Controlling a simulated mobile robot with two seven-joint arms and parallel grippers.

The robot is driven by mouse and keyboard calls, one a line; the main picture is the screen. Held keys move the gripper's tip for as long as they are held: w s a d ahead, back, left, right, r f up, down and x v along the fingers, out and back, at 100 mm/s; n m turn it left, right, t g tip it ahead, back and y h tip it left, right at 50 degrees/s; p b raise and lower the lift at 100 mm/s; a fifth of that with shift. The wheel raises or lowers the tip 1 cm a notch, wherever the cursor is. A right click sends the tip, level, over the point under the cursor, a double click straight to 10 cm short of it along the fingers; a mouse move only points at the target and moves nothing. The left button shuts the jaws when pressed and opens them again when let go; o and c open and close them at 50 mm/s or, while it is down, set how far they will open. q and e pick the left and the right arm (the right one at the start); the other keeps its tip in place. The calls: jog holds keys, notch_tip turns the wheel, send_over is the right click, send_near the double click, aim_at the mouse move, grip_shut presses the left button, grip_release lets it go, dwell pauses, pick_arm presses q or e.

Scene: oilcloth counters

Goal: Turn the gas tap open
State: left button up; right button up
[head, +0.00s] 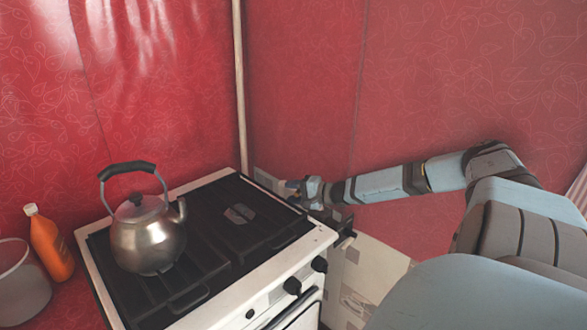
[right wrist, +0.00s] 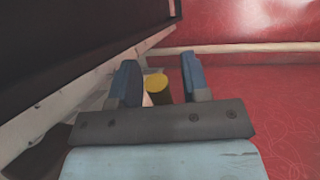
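A round yellow-topped piece (right wrist: 156,83), which looks like the gas tap, shows between the fingers of my right gripper (right wrist: 159,70) in the right wrist view. The fingers are apart, with a gap on each side of it. How deep it lies between them and which way its handle points I cannot tell. In the head view my right gripper (head: 297,188) is at the right rear edge of the stove (head: 325,238), close to the wall. The tap cannot be made out there. My left gripper is out of view.
A steel kettle (head: 148,235) stands on the stove's left side. An orange bottle (head: 52,246) and a pale pot (head: 20,285) are left of the stove. Black knobs (head: 292,286) line its front. A pale box-like unit (head: 365,270) is right of it.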

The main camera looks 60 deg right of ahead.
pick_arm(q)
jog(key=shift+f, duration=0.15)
pick_arm(e)
jog(key=shift+r, duration=0.15)
pick_arm(q)
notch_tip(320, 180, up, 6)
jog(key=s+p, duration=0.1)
jog(key=p, duration=0.9)
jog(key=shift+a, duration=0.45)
pick_arm(e)
jog(key=v, duration=0.7)
jog(key=shift+s, duration=0.2)
